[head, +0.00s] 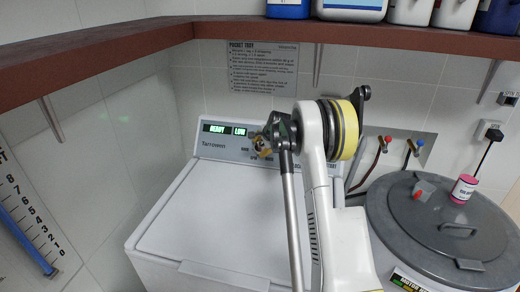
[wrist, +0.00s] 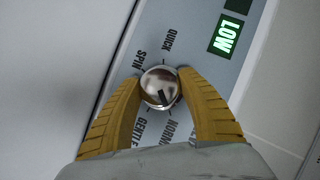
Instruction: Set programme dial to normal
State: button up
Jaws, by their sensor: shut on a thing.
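The programme dial (wrist: 160,88) is a shiny round metal knob on the washer's grey control panel (wrist: 194,62). Around it are the printed labels QUICK, SPIN, GENTLE and NORMAL, the last partly hidden by a finger. A dark mark on the knob's face points down and slightly right, roughly towards NORMAL; reflections blur its exact angle. My gripper (wrist: 160,84) has its two yellow fingers shut on opposite sides of the dial. In the head view my gripper (head: 262,146) is at the panel, and it hides the dial there.
The white washer (head: 205,220) has a closed lid, with READY and LOW displays (head: 224,129) lit green. A brown shelf (head: 400,38) with bottles hangs above. A grey lidded drum (head: 435,225) with a pink tub (head: 464,188) stands at right, near hoses and taps (head: 398,148).

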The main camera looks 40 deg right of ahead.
jog(key=shift+m, duration=0.3)
jog(key=o, duration=1.2)
jog(key=shift+r, duration=0.1)
jog(key=v, duration=1.1)
jog(key=shift+s+a+r, duration=0.1)
jog(key=shift+s+r, duration=0.05)
jog(key=shift+s, duration=0.25)
